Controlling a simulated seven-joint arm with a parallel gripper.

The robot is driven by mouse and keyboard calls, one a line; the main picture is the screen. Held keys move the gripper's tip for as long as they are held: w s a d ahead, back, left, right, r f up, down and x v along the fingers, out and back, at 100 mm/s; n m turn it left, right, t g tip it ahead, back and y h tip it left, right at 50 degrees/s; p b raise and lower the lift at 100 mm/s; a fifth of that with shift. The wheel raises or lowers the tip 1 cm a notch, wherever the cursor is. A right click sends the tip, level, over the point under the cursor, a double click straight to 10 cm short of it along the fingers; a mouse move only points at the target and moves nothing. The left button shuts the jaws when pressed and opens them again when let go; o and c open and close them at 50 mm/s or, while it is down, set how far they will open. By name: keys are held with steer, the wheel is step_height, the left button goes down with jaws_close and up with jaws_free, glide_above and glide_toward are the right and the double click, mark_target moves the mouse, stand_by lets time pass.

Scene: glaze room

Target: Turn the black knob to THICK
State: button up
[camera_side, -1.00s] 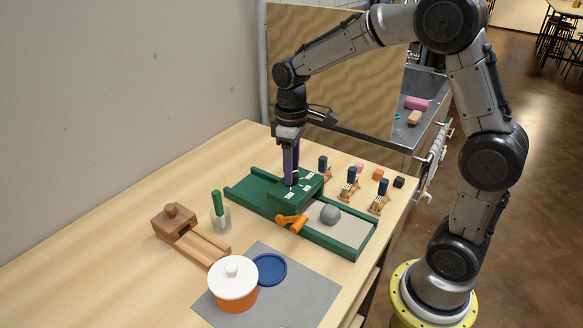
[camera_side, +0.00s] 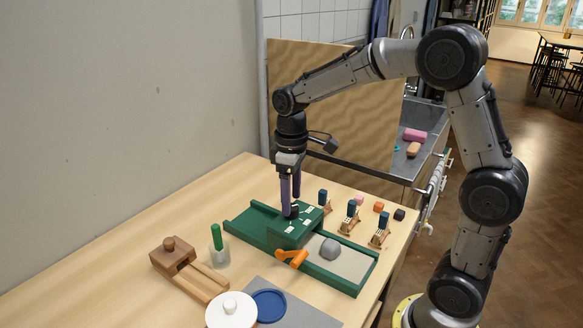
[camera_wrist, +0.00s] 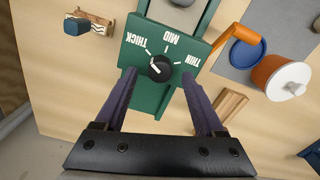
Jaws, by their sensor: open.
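The black knob (camera_wrist: 160,68) sits on the green box (camera_wrist: 148,92), with THICK, MID and THIN lettered around it. In the wrist view its white mark shows on the left part of the knob, on the THICK side; I cannot tell whether it meets the THICK tick exactly. In the side view the knob (camera_side: 292,213) shows just below my fingertips, on top of the green box (camera_side: 285,234). My gripper (camera_side: 291,201) is open, pointing down over the knob. In the wrist view its two purple fingers (camera_wrist: 163,76) stand apart on either side, clear of the knob.
An orange crank (camera_side: 292,257) sticks out of the box's front. A grey ball (camera_side: 330,249) lies on the green-edged bed. Several blue-topped stamps (camera_side: 351,209) stand behind it.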

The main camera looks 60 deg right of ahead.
mark_target(292, 206)
step_height(292, 206, up, 12)
stand_by(0.4)
steer(key=shift+r, duration=0.15)
